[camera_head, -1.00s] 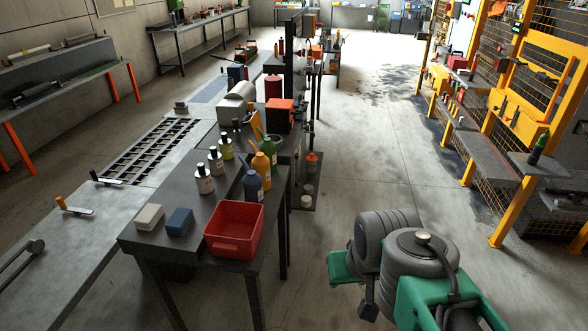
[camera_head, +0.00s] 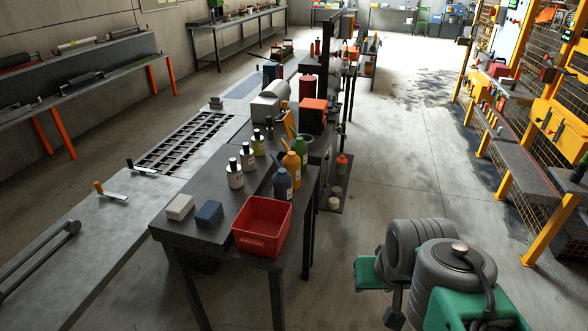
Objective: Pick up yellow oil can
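A yellow-orange bottle-shaped can (camera_head: 291,166) stands upright on the dark workbench (camera_head: 225,228), near its right edge. I take it for the yellow oil can. A blue bottle (camera_head: 282,186) stands in front of it and hides part of its lower body. A paler yellow bottle with a black cap (camera_head: 258,144) stands behind and to the left. My folded grey and green arm is at the lower right, apart from the bench. My gripper's fingers are not visible.
A red bin (camera_head: 262,226) sits at the bench's front corner, with a white block (camera_head: 180,207) and a blue block (camera_head: 209,213) to its left. The floor right of the bench is clear up to the yellow-framed racks (camera_head: 545,128).

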